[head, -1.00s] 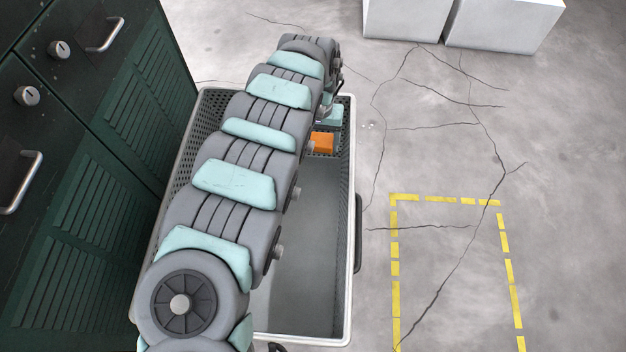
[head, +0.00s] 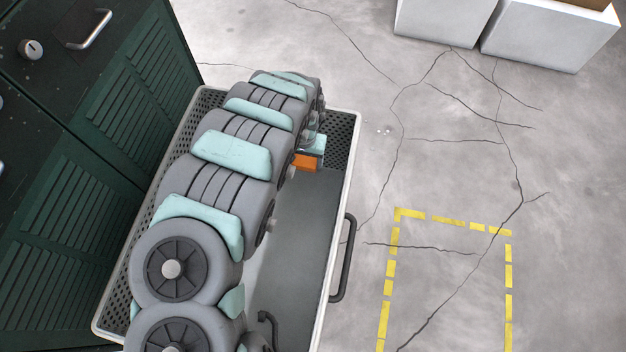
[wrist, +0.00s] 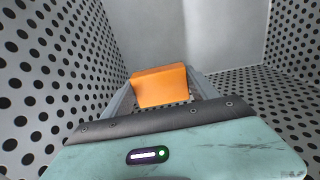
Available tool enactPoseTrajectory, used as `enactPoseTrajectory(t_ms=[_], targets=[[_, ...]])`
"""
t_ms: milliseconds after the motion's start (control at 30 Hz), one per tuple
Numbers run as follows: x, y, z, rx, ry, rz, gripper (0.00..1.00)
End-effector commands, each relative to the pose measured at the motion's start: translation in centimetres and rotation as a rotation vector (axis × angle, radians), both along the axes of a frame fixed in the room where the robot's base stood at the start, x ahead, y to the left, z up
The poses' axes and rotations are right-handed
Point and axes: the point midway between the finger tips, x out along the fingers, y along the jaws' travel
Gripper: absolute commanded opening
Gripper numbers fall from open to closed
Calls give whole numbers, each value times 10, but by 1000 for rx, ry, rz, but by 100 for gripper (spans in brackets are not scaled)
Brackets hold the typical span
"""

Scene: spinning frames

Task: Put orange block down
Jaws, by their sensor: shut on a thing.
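The orange block (head: 304,162) is partly hidden by my arm in the head view. In the wrist view the orange block (wrist: 160,84) sits between the two grey fingers of my gripper (wrist: 163,98), which is shut on it. In the head view my gripper (head: 312,152) is mostly hidden behind the arm. The block is inside the perforated grey basket, over its far part. I cannot tell whether the block touches the basket floor.
The basket (head: 352,150) has perforated walls and a side handle (head: 345,265). Green cabinets (head: 110,130) stand close on the left. White boxes (head: 545,40) stand at the back right. A yellow dashed outline (head: 452,219) marks clear floor on the right.

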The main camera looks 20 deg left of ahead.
Motion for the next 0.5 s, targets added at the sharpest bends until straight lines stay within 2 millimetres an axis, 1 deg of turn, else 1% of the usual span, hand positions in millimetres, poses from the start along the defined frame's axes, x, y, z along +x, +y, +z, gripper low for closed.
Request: enactPoseTrajectory(t_ms=[33,167,200,267,400,500], targets=[[-2,-1,-15,-5,3,1,36],[-2,-2,-50,-6,3,2,36],[-2,-2,-62,-7,3,2,36],[-1,-2,-77,-5,0,2,36],[-2,-2,-115,-6,3,3,36],[-2,-2,-138,-5,4,3,36]])
